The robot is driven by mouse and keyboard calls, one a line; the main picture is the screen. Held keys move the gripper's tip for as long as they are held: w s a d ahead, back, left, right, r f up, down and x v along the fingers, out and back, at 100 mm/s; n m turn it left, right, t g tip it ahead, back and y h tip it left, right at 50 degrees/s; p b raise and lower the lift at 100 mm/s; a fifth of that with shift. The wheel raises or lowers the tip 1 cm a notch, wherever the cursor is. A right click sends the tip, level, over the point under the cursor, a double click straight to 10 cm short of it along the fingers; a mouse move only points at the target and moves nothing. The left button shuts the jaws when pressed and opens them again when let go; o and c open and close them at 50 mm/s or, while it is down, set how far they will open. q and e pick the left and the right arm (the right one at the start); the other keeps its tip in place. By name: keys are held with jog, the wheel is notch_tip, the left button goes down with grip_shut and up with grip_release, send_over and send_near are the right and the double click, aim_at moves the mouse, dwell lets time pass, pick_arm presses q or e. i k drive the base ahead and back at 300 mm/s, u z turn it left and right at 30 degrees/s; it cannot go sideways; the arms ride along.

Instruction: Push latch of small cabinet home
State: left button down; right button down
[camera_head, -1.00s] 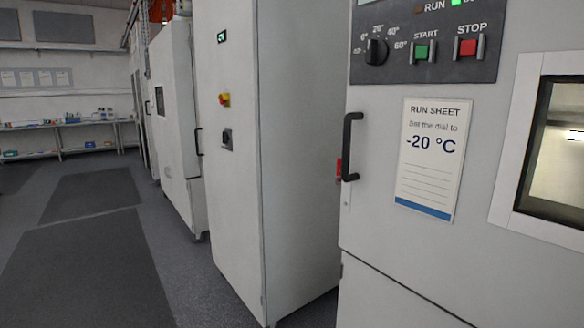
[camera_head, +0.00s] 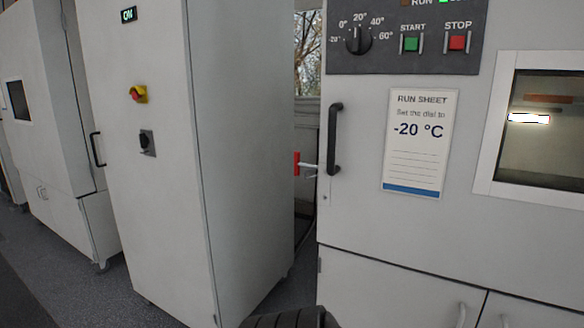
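The nearest light grey cabinet (camera_head: 400,225) fills the right of the view. It has a black vertical door handle (camera_head: 335,140) and a window. A red-ended lever (camera_head: 297,163) on a pale arm sticks out to the left of its edge, level with the handle; it may be a latch. Which cabinet is the small one I cannot tell for certain. A dark ribbed part, probably mine, shows at the bottom edge. Neither gripper is in view.
A run sheet (camera_head: 418,143) reading -20 °C hangs on the door below a dial (camera_head: 358,40) and start and stop buttons. A tall grey cabinet (camera_head: 150,200) stands to the left, across a narrow gap. Another cabinet (camera_head: 40,120) stands beyond it. Floor shows at the lower left.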

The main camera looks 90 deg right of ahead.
aim_at(297, 164)
jog(key=z, duration=2.8)
jog(key=k, duration=0.35)
jog(key=z, duration=0.6)
jog(key=i, duration=0.8)
jog(key=z, duration=0.45)
